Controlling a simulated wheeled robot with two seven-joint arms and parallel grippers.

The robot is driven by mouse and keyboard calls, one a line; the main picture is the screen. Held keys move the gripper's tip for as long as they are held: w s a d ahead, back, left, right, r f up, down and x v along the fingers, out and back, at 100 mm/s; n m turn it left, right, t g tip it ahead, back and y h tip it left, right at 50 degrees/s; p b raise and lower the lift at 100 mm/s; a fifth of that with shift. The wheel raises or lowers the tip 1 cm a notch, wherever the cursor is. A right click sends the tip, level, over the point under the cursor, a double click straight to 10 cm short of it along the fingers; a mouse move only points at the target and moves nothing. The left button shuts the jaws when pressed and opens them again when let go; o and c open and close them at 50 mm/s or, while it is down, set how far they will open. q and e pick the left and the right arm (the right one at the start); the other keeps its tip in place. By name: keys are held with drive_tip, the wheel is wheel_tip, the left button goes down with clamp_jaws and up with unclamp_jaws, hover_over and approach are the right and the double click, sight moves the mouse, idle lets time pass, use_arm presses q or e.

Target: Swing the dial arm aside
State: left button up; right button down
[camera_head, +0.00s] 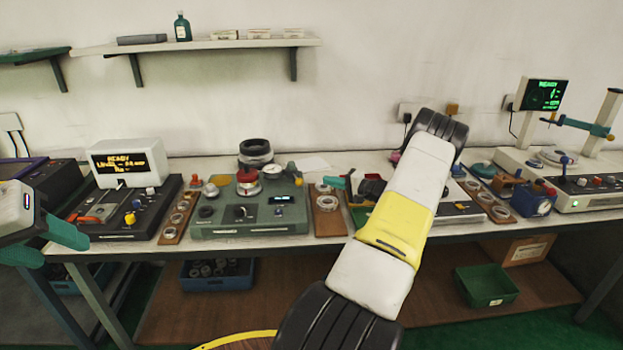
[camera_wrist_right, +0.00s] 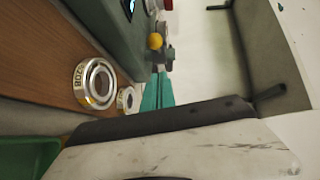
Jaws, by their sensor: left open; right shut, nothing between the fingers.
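The green bench device (camera_head: 247,213) stands on the bench left of centre, with a red-topped round part (camera_head: 247,178) on it. A small white-faced dial (camera_head: 291,168) sits at its back right, with a yellow knob (camera_head: 299,181) close by. The knob also shows in the right wrist view (camera_wrist_right: 155,41). My right gripper (camera_head: 337,183) is shut and empty, just right of the knob; its teal fingers show in the wrist view (camera_wrist_right: 158,90), pointing towards the knob with a gap. My left gripper (camera_head: 68,246) is open and empty at the far left, before the bench.
A wooden board with metal rings (camera_head: 327,209) lies right of the device, close to my right arm. Another ring board (camera_head: 178,217) lies left of it. A black device with a display (camera_head: 128,164) stands further left. My right arm hides part of the bench.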

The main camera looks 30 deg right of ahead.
drive_tip(key=x, duration=0.3)
drive_tip(key=shift+w+a+f, duration=0.1)
drive_tip(key=shift+w+a, duration=0.15)
drive_tip(key=shift+w+a+f, duration=0.1)
drive_tip(key=shift+w+a, duration=0.05)
drive_tip(key=shift+a, duration=0.4)
drive_tip(key=shift+w+a+f, duration=0.1)
drive_tip(key=shift+w+a, duration=0.05)
drive_tip(key=shift+a, duration=0.4)
drive_tip(key=shift+w+a+f, duration=0.1)
drive_tip(key=shift+w+a, duration=0.1)
drive_tip(key=shift+a, duration=0.35)
